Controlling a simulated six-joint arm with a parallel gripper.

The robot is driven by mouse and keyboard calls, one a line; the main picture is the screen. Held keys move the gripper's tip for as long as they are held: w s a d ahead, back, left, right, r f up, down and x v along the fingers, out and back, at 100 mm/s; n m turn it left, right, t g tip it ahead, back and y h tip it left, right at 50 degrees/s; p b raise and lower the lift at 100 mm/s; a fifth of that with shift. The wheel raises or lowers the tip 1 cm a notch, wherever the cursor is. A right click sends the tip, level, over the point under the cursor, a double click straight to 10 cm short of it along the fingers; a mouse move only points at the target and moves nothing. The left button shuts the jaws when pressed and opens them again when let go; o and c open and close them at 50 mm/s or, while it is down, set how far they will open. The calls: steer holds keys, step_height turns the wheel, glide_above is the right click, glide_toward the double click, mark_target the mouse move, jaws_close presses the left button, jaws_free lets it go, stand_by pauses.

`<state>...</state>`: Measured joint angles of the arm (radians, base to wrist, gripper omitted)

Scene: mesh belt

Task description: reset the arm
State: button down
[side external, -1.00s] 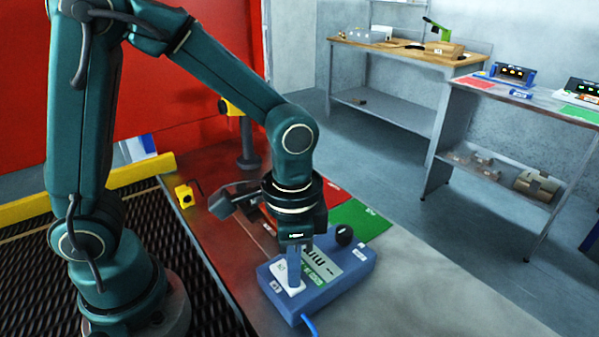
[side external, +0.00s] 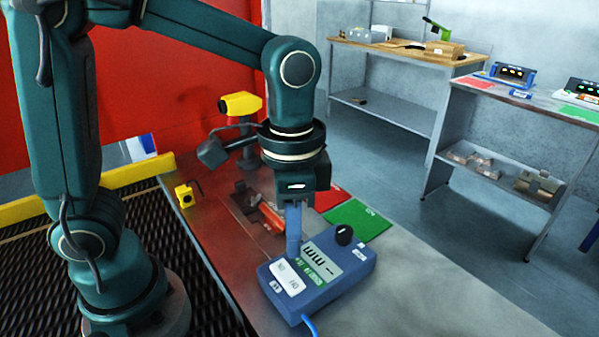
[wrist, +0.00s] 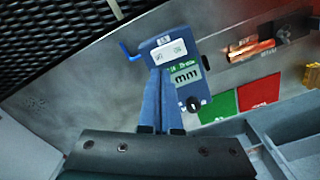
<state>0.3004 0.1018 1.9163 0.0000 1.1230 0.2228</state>
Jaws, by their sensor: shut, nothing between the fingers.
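My gripper (side external: 293,236) points down in the side external view, its blue fingers shut and empty. The fingertips are just above or behind the back left edge of a blue gauge box (side external: 345,284); I cannot tell whether they touch it. The box has a white panel (side external: 288,277), a display reading "mm" and a black knob (side external: 343,234). In the wrist view the closed fingers (wrist: 159,90) reach up toward the same box (wrist: 160,60) and cover part of its left side.
A green mat (side external: 357,221) and a red mat (side external: 328,197) lie behind the box. A recess with an orange-red piece (side external: 268,217) is behind my gripper. A yellow-headed post (side external: 240,104) and a small yellow box (side external: 184,195) stand left. The table's front right is clear.

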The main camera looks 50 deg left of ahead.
steer(key=shift+r, duration=0.25)
steer(key=s+a+r+n+t, duration=0.3)
steer(key=s+a+n+t, duration=0.2)
steer(key=a+n, duration=0.1)
steer(key=shift+a+t, duration=0.3)
steer(key=shift+a, duration=0.05)
stand_by(0.3)
